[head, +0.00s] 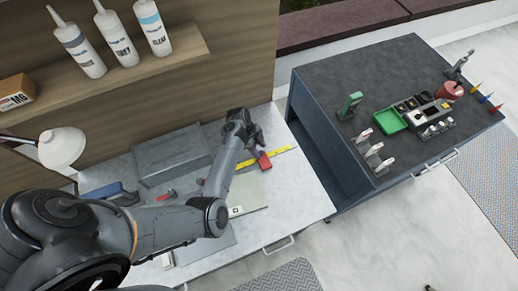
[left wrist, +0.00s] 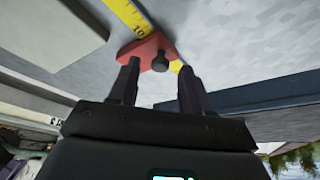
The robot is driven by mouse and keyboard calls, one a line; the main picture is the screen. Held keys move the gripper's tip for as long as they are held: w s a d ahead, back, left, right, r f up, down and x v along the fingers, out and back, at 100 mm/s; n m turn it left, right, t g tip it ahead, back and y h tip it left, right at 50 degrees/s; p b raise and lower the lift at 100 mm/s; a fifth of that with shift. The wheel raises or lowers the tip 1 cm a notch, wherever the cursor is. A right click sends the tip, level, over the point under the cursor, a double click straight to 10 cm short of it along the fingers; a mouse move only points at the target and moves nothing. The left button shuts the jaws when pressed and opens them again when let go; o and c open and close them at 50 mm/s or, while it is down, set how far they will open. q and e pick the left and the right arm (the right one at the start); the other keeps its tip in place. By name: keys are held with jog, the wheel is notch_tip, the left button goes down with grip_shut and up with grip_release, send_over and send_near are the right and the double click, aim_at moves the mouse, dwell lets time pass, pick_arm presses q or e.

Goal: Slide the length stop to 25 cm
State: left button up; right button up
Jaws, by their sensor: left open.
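The red length stop (head: 263,160) sits on the yellow ruler (head: 281,151) on the white bench. In the left wrist view the red stop (left wrist: 142,48) carries a black knob (left wrist: 160,63) and crosses the yellow ruler (left wrist: 126,14), with the marking 10 beside it. My left gripper (head: 254,138) is open just beside the stop. In the left wrist view the two fingers of the left gripper (left wrist: 158,78) point at the stop, with the knob between their tips in the picture. I cannot tell whether they touch it. My right gripper is not in view.
A grey machine block (head: 172,155) stands left of the stop, and a pale plate (head: 250,190) lies below it. A dark cabinet (head: 370,75) with small tools stands to the right. A shelf (head: 140,70) with bottles hangs behind.

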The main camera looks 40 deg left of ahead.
pick_arm(q)
jog(key=shift+d+f, duration=0.1)
jog(key=shift+f, duration=0.3)
grip_shut()
